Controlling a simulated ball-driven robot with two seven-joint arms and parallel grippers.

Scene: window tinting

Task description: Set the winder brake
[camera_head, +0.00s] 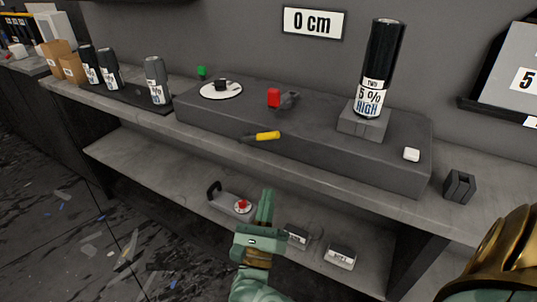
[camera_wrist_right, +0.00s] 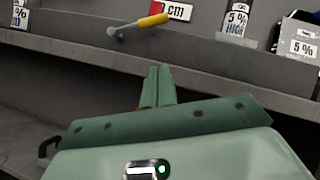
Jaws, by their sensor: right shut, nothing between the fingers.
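The winder is a long dark grey block (camera_head: 215,115) on the counter. A lever with a yellow handle (camera_head: 267,136) sticks out from its front face, tilted slightly up to the right; it also shows in the right wrist view (camera_wrist_right: 153,21). A red-capped part (camera_head: 274,97) sits on top of the block. Which of these is the brake is not labelled. My right gripper (camera_head: 267,192) is shut and empty, below the lever and in front of the counter. In the right wrist view its fingertips (camera_wrist_right: 160,68) point toward the counter edge, apart from the lever. My left gripper is not in view.
A black film roll (camera_head: 382,55) stands upright on the winder's right part. A white disc (camera_head: 221,90) lies at its left. Grey canisters (camera_head: 155,80) stand farther left. The lower shelf (camera_head: 150,160) holds a tray with a red button (camera_head: 242,205) and small boxes (camera_head: 340,256).

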